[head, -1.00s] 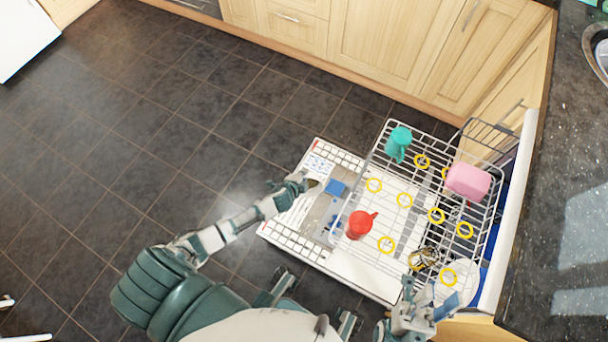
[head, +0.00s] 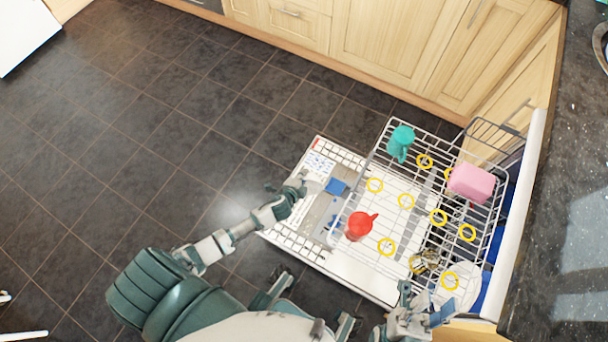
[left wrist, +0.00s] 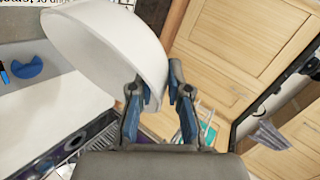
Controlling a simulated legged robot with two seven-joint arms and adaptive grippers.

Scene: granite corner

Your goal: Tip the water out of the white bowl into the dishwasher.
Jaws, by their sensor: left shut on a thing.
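In the left wrist view, my left gripper (left wrist: 158,95) is shut on the rim of the white bowl (left wrist: 115,40). The bowl is steeply tilted. No water can be made out. In the head view, my left gripper (head: 306,185) is over the open dishwasher door (head: 310,240), beside the pulled-out rack; the bowl is too small there to make out clearly. The dishwasher rack (head: 400,240) stands to its right. My right gripper (head: 428,314) is at the rack's front right corner; I cannot tell whether it is open.
The rack holds a teal cup (head: 401,142), a red cup (head: 360,225), a pink block-like item (head: 471,183) and a white round dish (head: 459,285). A dark counter (head: 560,230) is at the right. Wooden cabinets (head: 390,50) run along the back. Tiled floor is free at the left.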

